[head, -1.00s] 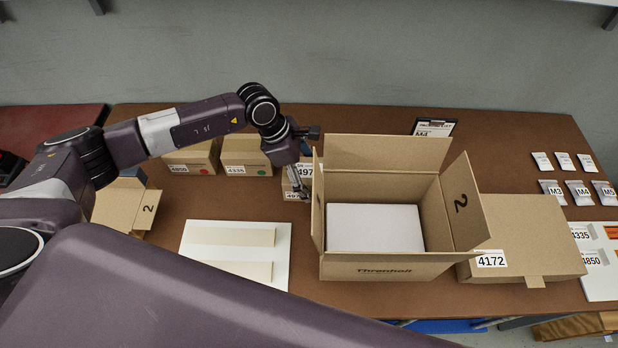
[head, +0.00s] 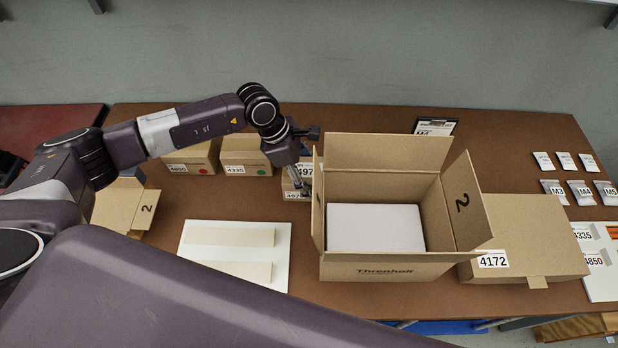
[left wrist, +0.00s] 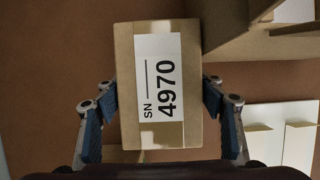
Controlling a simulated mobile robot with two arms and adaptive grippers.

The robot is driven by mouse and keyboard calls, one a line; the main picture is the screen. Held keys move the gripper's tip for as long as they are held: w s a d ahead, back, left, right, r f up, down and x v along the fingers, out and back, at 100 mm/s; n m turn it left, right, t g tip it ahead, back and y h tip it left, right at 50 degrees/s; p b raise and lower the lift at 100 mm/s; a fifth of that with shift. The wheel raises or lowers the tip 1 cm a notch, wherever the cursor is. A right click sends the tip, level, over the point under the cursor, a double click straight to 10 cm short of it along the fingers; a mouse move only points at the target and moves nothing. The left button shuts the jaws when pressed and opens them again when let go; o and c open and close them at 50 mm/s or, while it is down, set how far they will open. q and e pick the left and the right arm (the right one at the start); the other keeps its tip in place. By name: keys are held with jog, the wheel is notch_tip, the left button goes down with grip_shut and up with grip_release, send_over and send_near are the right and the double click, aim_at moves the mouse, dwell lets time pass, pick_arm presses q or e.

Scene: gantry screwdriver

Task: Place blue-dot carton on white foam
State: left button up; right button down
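The carton (head: 290,187) labelled 4970 stands on the table left of the large open box. Its SN 4970 label faces up in the left wrist view, where the carton (left wrist: 193,100) fills the space between my fingers. My left gripper (left wrist: 160,98) has a blue pad against each side of the carton and appears shut on it. In the head view the gripper (head: 306,180) reaches down over the carton, partly hiding it. I see no blue dot. A white slab, seemingly the foam (head: 375,228), lies inside the open box. My right gripper is out of view.
The open cardboard box (head: 385,268) has raised flaps close to my gripper. Cartons 4850 (head: 190,157) and 4335 (head: 245,155) stand to the left. A white board (head: 283,245) with two tan strips lies in front. A flat box 4172 (head: 530,235) is at right.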

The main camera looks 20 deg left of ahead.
pick_arm(q)
jog(key=c, duration=1)
jog(key=shift+r, duration=0.15)
